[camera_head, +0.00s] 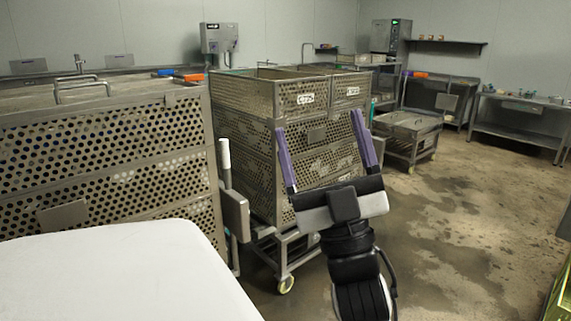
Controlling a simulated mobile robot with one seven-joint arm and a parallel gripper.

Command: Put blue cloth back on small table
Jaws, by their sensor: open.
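My gripper (318,121) is open, with its two purple fingers spread wide. It shows nothing between the fingers but the perforated crate stack behind them. A small blue item (165,72) lies at the back left, beyond the top of the left perforated crate. It is too small to tell whether it is the blue cloth. I cannot tell which surface is the small table. A low steel table or cart (410,122) stands at the back right, well beyond my gripper.
A large perforated crate (110,150) fills the left. A wheeled perforated crate stack (255,155) stands behind my gripper. An orange item (190,77) lies near the blue one. A steel bench (520,103) stands at far right. The wet floor (450,210) at right is clear.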

